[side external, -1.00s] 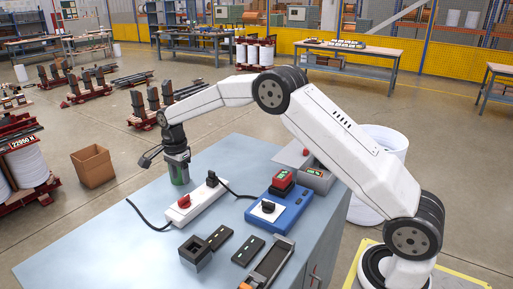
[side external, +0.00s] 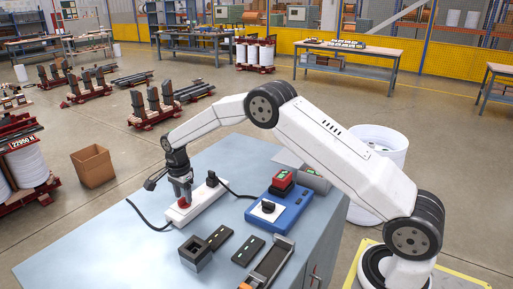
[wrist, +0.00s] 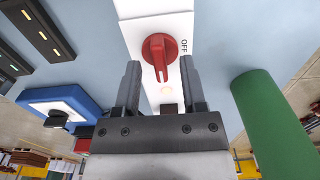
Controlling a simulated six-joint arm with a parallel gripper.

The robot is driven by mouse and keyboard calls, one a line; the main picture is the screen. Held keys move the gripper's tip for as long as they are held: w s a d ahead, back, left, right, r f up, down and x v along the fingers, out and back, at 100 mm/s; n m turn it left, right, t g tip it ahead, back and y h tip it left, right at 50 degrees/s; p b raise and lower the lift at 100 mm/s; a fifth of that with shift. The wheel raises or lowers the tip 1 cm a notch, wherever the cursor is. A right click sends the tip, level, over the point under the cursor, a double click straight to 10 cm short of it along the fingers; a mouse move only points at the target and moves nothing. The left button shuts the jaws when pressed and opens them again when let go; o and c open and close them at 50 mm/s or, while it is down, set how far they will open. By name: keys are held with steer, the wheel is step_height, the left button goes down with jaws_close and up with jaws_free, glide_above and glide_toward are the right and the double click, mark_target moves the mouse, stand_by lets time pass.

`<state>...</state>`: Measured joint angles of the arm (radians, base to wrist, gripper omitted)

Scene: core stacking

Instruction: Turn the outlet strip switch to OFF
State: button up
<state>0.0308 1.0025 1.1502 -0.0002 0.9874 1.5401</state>
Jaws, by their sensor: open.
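The white outlet strip (side external: 204,203) lies on the blue-grey table, with a black plug (side external: 212,179) in its far end. Its red rotary switch (wrist: 160,55) shows in the wrist view, its handle pointing down the picture. The word OFF (wrist: 184,47) is printed to the right of the switch. My gripper (side external: 183,200) is over the strip at the switch.
A green cylinder (wrist: 272,110) stands close to the right finger in the wrist view. A blue box with a black knob (side external: 270,209) and red-topped box (side external: 281,181) stand right of the strip. Black blocks (side external: 195,252) lie in front. The table's left part is clear.

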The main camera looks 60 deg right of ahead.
steer(key=shift+f, duration=0.4)
steer(key=shift+c, duration=0.2)
jaws_close()
